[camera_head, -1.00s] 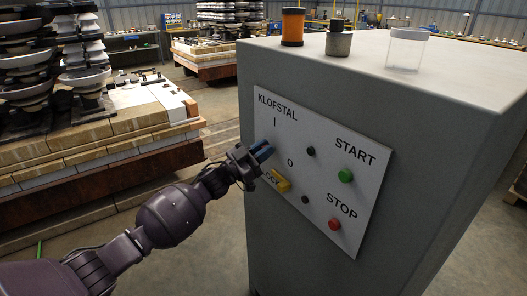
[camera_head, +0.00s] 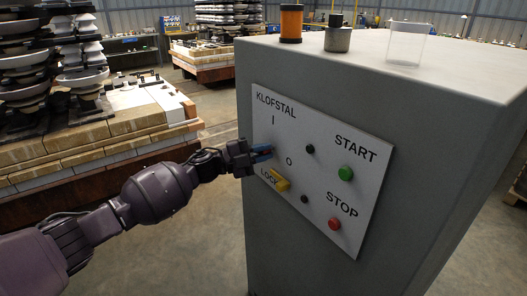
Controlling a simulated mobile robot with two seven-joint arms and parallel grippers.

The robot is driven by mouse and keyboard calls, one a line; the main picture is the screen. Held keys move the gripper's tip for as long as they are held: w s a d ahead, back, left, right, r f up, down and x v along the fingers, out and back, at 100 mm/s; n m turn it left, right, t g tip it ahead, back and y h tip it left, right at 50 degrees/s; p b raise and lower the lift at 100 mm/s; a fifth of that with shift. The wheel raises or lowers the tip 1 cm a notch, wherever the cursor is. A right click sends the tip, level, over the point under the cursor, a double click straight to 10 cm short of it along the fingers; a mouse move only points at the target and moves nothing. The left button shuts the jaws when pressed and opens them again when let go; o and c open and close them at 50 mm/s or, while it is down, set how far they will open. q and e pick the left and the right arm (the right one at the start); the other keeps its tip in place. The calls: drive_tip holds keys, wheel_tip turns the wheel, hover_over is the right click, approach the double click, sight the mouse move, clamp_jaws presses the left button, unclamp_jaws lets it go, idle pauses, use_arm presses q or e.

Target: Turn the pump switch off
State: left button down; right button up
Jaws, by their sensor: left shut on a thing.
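The white control panel (camera_head: 325,185) is on the front of a grey cabinet. The word KLOFSTAL is at its upper left, with an I mark below it and an O mark lower to the right. My left gripper (camera_head: 263,153) is at the panel's left side, between the I and O marks. A yellow lock piece (camera_head: 281,184) sits below, by the word LOCK. My right gripper is not in view.
A green START button (camera_head: 345,174) and a red STOP button (camera_head: 334,223) are at the panel's right. An orange-and-black cylinder (camera_head: 291,24), a grey canister (camera_head: 337,39) and a clear cup (camera_head: 407,46) stand on the cabinet (camera_head: 430,80). Insulator stacks (camera_head: 80,70) stand on the left.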

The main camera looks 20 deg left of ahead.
use_arm(q)
drive_tip(key=shift+m, duration=0.8)
drive_tip(key=shift+f+m+g+y, duration=0.15)
drive_tip(key=shift+m+g+y, duration=0.3)
drive_tip(key=shift+m, duration=0.45)
drive_tip(key=shift+d+f+m, duration=0.1)
drive_tip(key=shift+m, duration=0.4)
drive_tip(key=c, duration=1.2)
unclamp_jaws()
drive_tip(key=shift+o, duration=0.2)
drive_tip(key=shift+s, duration=0.1)
